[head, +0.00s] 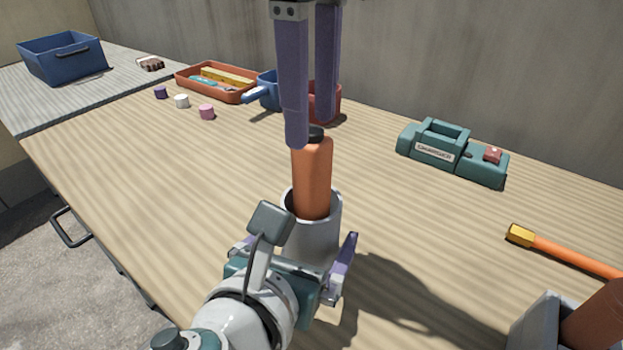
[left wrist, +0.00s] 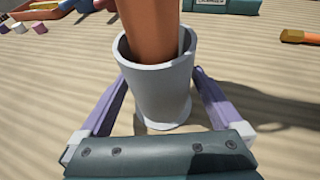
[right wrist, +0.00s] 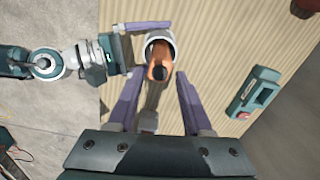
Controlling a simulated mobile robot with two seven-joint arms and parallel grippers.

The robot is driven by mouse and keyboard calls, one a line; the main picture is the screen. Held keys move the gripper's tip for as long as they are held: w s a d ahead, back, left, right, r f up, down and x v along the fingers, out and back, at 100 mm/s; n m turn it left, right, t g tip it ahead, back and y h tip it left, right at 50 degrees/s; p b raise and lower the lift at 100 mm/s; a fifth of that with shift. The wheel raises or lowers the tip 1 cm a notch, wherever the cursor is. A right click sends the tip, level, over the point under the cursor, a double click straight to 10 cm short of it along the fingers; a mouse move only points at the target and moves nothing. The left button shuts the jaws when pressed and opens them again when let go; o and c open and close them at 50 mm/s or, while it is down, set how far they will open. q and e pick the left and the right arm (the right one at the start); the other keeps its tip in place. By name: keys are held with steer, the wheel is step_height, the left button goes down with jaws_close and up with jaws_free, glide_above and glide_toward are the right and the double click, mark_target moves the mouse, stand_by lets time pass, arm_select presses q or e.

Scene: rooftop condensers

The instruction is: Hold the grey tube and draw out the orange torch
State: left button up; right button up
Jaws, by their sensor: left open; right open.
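The grey tube (head: 322,235) stands upright on the wooden bench, with the orange torch (head: 312,175) upright inside it, its black end up. The torch's lower part is hidden in the tube. My left gripper (head: 295,247) is open low around the tube; in the left wrist view its fingers lie on either side of the tube (left wrist: 155,98), with no clear grip. My right gripper (head: 311,130) points down from above, open, its fingertips near the torch's top. In the right wrist view the torch (right wrist: 159,62) shows beyond and between the fingertips, apart from both.
A teal device (head: 450,152) lies to the right, near an orange-handled tool (head: 560,250). A grey holder (head: 535,325) with a brownish-orange thing stands bottom right. An orange tray (head: 235,96), mugs, small coloured pieces (head: 181,101) and a blue bin (head: 62,60) are farther back left.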

arm_select(q)
steer(key=shift+w+f, duration=0.1)
steer(key=shift+w, duration=0.1)
steer(key=c, duration=1.3)
